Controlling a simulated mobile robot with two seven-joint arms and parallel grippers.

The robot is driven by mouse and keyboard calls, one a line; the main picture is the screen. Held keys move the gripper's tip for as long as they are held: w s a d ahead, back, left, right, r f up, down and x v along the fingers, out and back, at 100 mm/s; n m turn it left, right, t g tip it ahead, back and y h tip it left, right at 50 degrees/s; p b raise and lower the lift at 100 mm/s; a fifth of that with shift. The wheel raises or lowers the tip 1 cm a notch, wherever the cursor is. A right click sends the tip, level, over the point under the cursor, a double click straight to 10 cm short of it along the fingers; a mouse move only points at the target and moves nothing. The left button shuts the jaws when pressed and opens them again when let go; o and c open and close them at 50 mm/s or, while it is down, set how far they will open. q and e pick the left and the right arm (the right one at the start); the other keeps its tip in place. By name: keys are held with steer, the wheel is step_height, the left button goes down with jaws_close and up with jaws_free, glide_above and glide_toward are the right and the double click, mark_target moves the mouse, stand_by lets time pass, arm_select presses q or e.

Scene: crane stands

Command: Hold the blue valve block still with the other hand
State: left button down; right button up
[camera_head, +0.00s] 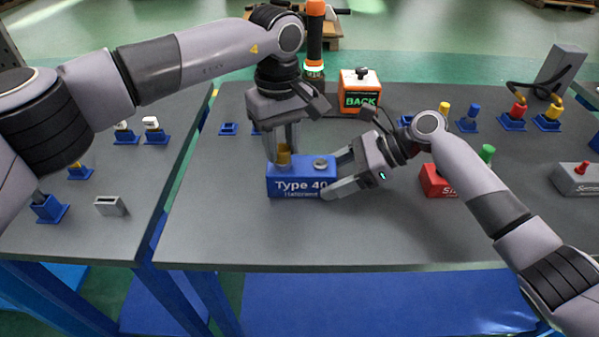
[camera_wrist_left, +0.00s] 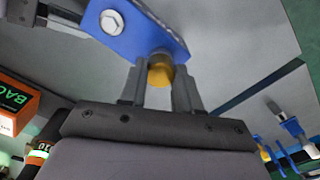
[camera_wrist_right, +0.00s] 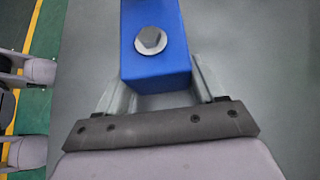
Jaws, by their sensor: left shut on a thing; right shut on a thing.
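The blue valve block (camera_head: 300,181), marked "Type 40", sits on the grey table near its front middle. A yellow cylindrical piece (camera_head: 284,157) stands upright at its left end, and a hex fitting (camera_head: 321,163) shows on top at its right. My left gripper (camera_head: 283,150) points down from above and is shut on the yellow piece, which also shows in the left wrist view (camera_wrist_left: 160,72). My right gripper (camera_head: 335,177) comes in from the right and is shut on the block's right end. In the right wrist view its fingers flank the block (camera_wrist_right: 155,70).
A red block (camera_head: 437,182) stands right of my right gripper. An orange and green box (camera_head: 359,92) marked "BACK" and an orange-topped cylinder (camera_head: 314,40) are behind. A grey block (camera_head: 576,179) lies far right. The table's front strip is clear.

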arm_select(q)
steer(key=shift+r, duration=0.15)
stand_by(0.3)
steer(key=n, duration=0.5)
steer(key=shift+r, duration=0.1)
steer(key=shift+n, duration=1.2)
steer(key=n, duration=0.3)
steer(key=shift+n, duration=0.4)
steer(key=n, duration=0.4)
